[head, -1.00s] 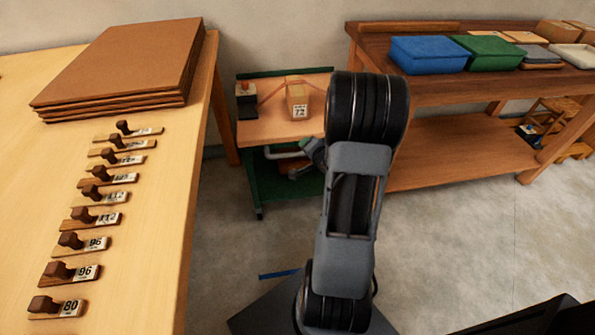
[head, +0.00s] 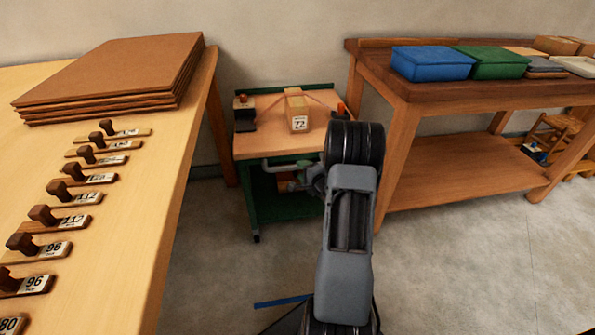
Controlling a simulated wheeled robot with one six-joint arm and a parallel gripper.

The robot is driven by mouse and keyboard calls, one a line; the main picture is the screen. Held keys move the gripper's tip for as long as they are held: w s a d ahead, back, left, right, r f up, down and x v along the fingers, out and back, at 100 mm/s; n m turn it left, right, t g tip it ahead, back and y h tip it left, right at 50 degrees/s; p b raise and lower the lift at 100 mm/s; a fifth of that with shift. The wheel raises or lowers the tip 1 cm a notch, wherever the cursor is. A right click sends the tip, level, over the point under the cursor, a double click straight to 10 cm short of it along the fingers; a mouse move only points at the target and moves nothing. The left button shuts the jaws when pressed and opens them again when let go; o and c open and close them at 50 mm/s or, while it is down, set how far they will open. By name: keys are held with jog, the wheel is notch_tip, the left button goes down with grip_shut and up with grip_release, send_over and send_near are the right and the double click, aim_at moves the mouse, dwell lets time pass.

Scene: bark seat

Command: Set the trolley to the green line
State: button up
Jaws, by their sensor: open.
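The trolley (head: 247,207) has a green frame and a wooden top (head: 262,142). It stands upright on the floor between two tables. A grey bar handle (head: 279,162) runs along its front below the top. My gripper (head: 313,181) is open at the right end of this handle, partly hidden by my own arm. I cannot tell whether it touches the bar. A blue line (head: 283,301) lies on the floor in front of the trolley. I see no green line in this view.
A block marked 72 (head: 298,113) and a dark clamp-like part (head: 244,115) sit on the trolley top. A pale table (head: 150,235) with numbered pieces is at left. A brown bench (head: 440,98) with bins is close at right. Floor in front is clear.

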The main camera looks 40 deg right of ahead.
jog(key=shift+w+f+b, duration=0.2)
jog(key=shift+w, duration=0.75)
jog(key=shift+w+f+b, duration=0.15)
jog(key=shift+w+b, duration=0.05)
jog(key=shift+w, duration=0.7)
jog(key=shift+d, duration=0.1)
jog(key=shift+c, duration=0.5)
grip_shut()
